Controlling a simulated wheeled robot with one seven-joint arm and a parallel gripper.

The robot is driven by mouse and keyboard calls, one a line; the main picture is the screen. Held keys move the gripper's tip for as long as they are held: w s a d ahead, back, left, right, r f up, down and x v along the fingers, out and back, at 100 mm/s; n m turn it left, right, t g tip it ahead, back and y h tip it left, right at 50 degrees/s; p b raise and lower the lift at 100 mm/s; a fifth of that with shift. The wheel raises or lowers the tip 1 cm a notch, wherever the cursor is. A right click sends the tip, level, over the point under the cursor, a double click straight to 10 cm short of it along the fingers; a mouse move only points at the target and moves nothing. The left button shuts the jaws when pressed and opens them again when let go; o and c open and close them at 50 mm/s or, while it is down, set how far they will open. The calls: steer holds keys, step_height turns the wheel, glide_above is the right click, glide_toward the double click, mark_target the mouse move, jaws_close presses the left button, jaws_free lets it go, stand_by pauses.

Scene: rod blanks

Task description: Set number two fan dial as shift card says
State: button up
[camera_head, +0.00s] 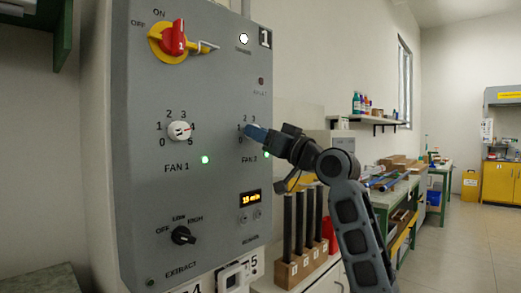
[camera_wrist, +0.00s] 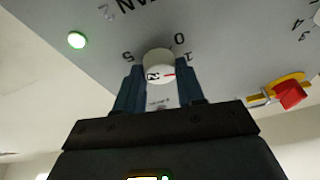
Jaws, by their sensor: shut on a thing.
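The number two fan dial is a white round knob (camera_wrist: 159,66) with a "2" and a short red mark on its face. My gripper (camera_wrist: 160,92) has its blue fingers on both sides of this knob and is shut on it. The red mark points right in the wrist view, roughly to the side of the "1"; its exact setting I cannot tell. In the head view my gripper (camera_head: 254,133) hides the knob and part of its scale above the FAN 2 label. A green lamp (camera_wrist: 77,40) beside the dial is lit. No readable shift card shows.
The grey panel (camera_head: 215,95) also bears the FAN 1 dial (camera_head: 179,131), a red switch (camera_head: 172,40), a black EXTRACT knob (camera_head: 183,236) and an orange display (camera_head: 250,199). A wooden block (camera_head: 297,266) with dark rods stands right. Free floor lies far right.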

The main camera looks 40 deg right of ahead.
steer(key=shift+n+b, duration=0.35)
steer(key=shift+n, duration=0.15)
steer(key=o, duration=1)
steer(key=shift+b+v, duration=0.3)
steer(key=shift+v, duration=3.55)
